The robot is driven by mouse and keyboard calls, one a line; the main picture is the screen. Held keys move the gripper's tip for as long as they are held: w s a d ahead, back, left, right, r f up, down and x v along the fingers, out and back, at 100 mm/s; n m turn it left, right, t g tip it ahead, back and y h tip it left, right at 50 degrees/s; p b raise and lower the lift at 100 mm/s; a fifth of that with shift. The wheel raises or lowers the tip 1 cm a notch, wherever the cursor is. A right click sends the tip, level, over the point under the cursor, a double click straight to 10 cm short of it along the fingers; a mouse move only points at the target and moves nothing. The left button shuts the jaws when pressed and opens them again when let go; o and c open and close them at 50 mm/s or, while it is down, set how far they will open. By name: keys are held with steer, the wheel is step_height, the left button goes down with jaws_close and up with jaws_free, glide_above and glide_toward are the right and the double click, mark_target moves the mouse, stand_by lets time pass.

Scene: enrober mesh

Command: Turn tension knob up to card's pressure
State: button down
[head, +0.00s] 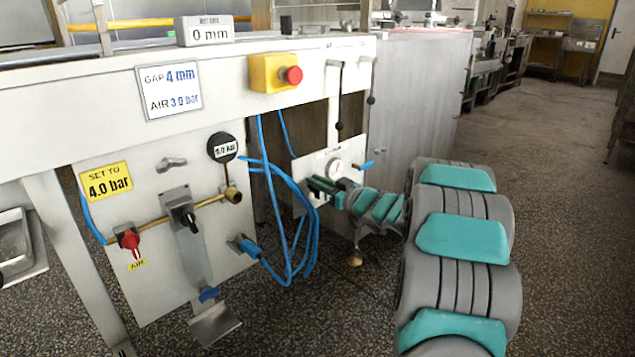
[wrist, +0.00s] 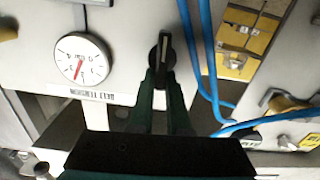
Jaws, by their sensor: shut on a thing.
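My gripper (head: 322,188) reaches the small white panel (head: 308,165) under the machine. In the wrist view its dark green fingers (wrist: 163,88) are shut on the dark tension knob (wrist: 163,52), one on each side of its upright bar. The head view hides the knob behind my gripper. A round white gauge with a red needle (wrist: 83,58) sits beside the knob; it also shows in the head view (head: 337,167). The white card (head: 168,90) reads "GAP 4 mm, AIR 3.0 bar".
A yellow sign (head: 106,182) reads "SET TO 4.0 bar" on the left panel, above a red valve handle (head: 130,243). Blue hoses (head: 290,230) hang close to my gripper's left. A yellow box with a red button (head: 290,75) is above. Open floor lies to the right.

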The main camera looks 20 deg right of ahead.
steer(key=shift+r+p, duration=0.25)
steer(key=shift+p, duration=0.75)
steer(key=shift+d+m+p, duration=0.1)
steer(key=shift+m+p, duration=0.4)
steer(key=shift+p, duration=0.15)
steer(key=shift+f, duration=0.2)
steer(key=c, duration=0.9)
jaws_free()
steer(key=shift+v, duration=3.85)
